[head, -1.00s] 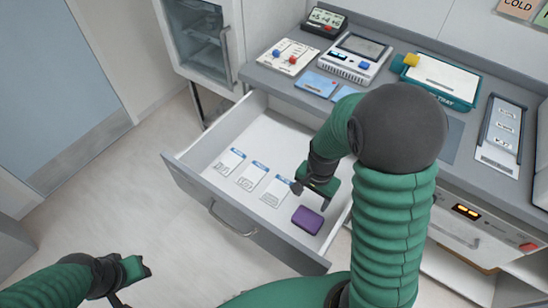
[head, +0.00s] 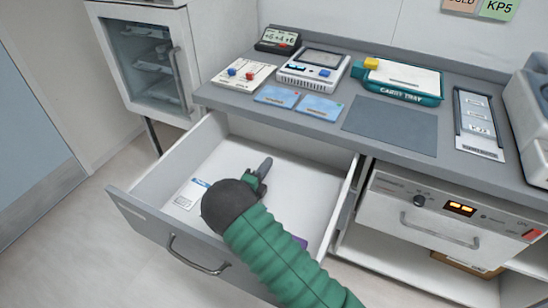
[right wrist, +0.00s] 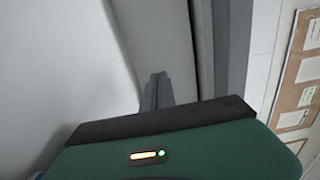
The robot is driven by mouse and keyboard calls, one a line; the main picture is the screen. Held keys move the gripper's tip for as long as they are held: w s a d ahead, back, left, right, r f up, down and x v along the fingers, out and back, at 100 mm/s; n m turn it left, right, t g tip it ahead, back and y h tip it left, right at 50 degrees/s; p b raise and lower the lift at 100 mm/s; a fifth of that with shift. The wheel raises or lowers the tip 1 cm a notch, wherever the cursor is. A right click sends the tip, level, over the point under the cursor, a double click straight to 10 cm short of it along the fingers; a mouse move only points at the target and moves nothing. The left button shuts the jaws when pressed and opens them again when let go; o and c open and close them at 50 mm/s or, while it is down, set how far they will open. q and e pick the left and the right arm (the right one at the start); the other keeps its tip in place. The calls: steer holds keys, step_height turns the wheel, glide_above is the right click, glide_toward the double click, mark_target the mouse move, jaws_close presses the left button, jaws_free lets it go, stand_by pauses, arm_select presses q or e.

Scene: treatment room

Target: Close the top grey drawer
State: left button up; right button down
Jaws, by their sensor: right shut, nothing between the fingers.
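The top grey drawer (head: 150,220) stands pulled out below the counter, with its curved handle (head: 196,262) on the front panel. My right gripper (head: 264,168) is over the inside of the drawer, with its arm crossing above the front panel. Its fingers (right wrist: 157,90) are shut and empty in the right wrist view, with pale surfaces beyond them; contact cannot be told. A white labelled card (head: 190,194) lies in the drawer, and a purple item (head: 300,241) is mostly hidden by my arm. My left gripper is out of view.
The counter (head: 450,135) holds a white device (head: 313,70), a teal card tray (head: 400,82), blue cards (head: 277,96) and a grey mat (head: 392,124). A glass-door cabinet (head: 150,60) stands left, and a white appliance (head: 440,215) sits right of the drawer.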

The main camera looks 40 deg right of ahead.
mark_target(287, 137)
steer(key=b+x, duration=0.2)
steer(key=x, duration=1)
steer(key=shift+f, duration=0.2)
steer(key=shift+w+d+r+b, duration=0.15)
steer(key=shift+w+d+b, duration=0.15)
steer(key=shift+d, duration=0.1)
steer(key=shift+s+d, duration=0.1)
steer(key=shift+d, duration=0.05)
